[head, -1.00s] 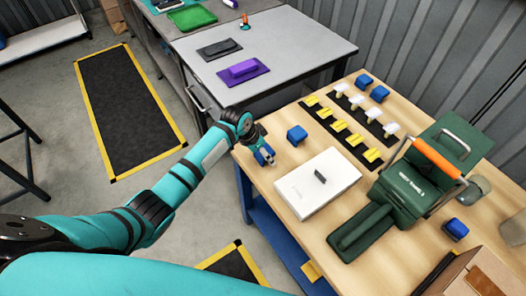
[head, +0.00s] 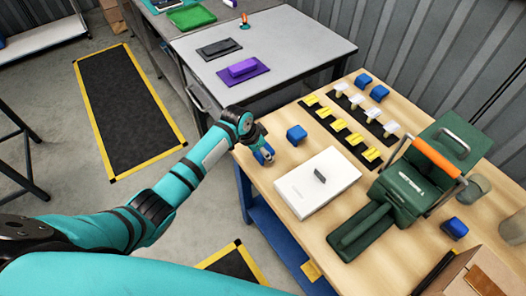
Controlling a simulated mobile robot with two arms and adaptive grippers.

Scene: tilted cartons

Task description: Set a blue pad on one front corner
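My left gripper (head: 263,154) reaches in from the left and points down at the left edge of the wooden-top table. A blue pad (head: 264,156) shows at its fingertips, partly hidden by them; whether the fingers are closed on it is too small to tell. Another blue pad (head: 296,135) lies on the table just right of the gripper. Two more blue pads lie at the back, one (head: 363,82) behind the other (head: 379,93). A further blue pad (head: 454,229) lies at the right, beside the green machine. My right gripper is not in view.
A white flat box (head: 310,190) with a dark tab lies right of the gripper. Black strips hold yellow pieces (head: 341,125) and white pieces (head: 374,113). A green machine (head: 405,190) with an orange handle stands right. A cardboard carton (head: 460,275) is at bottom right.

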